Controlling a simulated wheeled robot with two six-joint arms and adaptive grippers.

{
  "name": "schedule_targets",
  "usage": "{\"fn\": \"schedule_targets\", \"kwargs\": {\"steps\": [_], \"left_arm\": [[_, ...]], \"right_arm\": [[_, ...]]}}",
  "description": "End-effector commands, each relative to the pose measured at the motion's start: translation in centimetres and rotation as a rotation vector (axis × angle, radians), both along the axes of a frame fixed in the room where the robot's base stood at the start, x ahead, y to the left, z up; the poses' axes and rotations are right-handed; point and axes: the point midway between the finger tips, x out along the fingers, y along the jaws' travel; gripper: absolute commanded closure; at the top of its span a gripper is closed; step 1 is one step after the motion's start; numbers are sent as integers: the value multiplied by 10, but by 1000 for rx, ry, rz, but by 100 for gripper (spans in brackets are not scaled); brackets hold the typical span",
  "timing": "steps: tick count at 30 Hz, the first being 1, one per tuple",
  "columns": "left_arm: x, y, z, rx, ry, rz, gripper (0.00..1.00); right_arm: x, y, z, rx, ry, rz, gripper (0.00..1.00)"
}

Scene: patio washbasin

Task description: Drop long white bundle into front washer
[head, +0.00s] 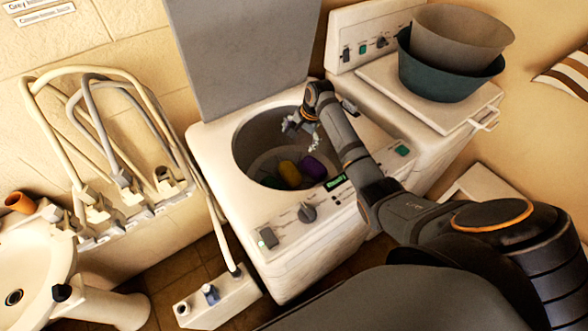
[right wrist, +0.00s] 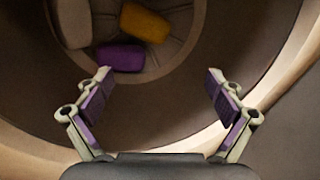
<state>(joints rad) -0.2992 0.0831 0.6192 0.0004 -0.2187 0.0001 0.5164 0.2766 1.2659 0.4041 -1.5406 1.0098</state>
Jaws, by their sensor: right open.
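The front washer (head: 225,140) stands with its lid (head: 245,50) raised and its round drum open. My right gripper (head: 301,128) is open and empty over the drum mouth, near its right rim. In the right wrist view its fingers (right wrist: 162,100) are spread wide, with nothing between them. A pale bundle (right wrist: 72,22) lies at the upper left in the drum, cut off by the frame; it looks like the long white bundle, in shade. A purple bundle (right wrist: 120,57) and a yellow bundle (right wrist: 144,22) lie beside it. My left gripper is not in view.
A second machine (head: 420,95) behind right has a closed lid bearing stacked basins, a grey one (head: 462,40) and a dark green one (head: 450,85). A washbasin (head: 35,265) and hoses (head: 90,75) are at left.

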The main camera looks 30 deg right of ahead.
Motion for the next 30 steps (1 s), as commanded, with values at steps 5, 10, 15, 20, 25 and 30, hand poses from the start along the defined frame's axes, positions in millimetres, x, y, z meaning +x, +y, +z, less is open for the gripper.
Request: {"fn": "schedule_targets", "kwargs": {"steps": [5,10,15,20,25,30], "left_arm": [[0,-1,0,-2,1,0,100],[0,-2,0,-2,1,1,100],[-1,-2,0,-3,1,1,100],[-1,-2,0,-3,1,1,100],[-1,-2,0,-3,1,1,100],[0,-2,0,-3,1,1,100]], "right_arm": [[-10,-7,42,-5,-5,0,6],[-21,-12,78,-3,-4,2,6],[-26,-14,98,-1,-1,2,6],[-28,-15,102,-1,-1,2,6],[-27,-14,102,-1,0,2,6],[-27,-14,102,-1,0,2,6]]}}
